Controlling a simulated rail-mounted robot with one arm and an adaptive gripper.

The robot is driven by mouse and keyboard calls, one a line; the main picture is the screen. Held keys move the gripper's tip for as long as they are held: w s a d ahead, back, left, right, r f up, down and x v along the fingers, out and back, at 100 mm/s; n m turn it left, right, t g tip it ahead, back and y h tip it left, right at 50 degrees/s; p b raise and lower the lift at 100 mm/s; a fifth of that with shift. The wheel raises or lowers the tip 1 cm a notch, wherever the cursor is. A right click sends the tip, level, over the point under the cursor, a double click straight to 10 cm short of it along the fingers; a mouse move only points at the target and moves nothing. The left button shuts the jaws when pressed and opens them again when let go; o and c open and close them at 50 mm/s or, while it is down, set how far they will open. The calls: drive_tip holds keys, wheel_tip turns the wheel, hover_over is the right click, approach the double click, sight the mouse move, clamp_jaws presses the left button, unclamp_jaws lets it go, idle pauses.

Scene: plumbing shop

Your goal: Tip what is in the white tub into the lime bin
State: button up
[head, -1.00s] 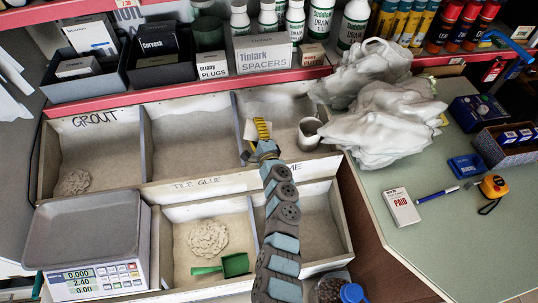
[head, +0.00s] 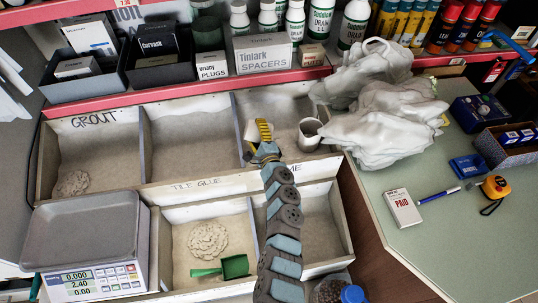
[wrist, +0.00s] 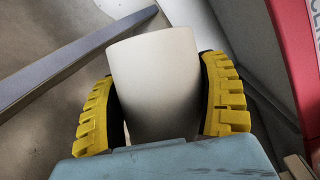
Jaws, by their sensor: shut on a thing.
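The white tub (wrist: 155,85) is between the two yellow fingers of my gripper (wrist: 160,110) in the wrist view. The fingers are shut on its sides. I see only its smooth outer wall, and its contents are hidden. In the head view my gripper (head: 264,131) is over the back right bin, and a small part of the tub (head: 250,133) shows at its left. The lime bin (head: 325,222) appears to be the front right one. Its label ends in "ME", and my arm hides the rest of the label and part of the bin.
A pale cup (head: 309,134) stands right of my gripper. The tile glue bin (head: 180,240) holds a pale heap and a green scoop (head: 235,266). A scale (head: 85,240) stands front left. Plastic bags (head: 380,120) lie at right. A red-edged shelf (head: 190,87) runs behind.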

drive_tip(key=shift+d+r+m+t, duration=0.2)
drive_tip(key=shift+d+m, duration=0.1)
drive_tip(key=shift+m, duration=0.3)
drive_tip(key=shift+d+r+m+t, duration=0.1)
drive_tip(key=shift+d+m+t, duration=0.15)
drive_tip(key=shift+m, duration=0.35)
idle(0.8)
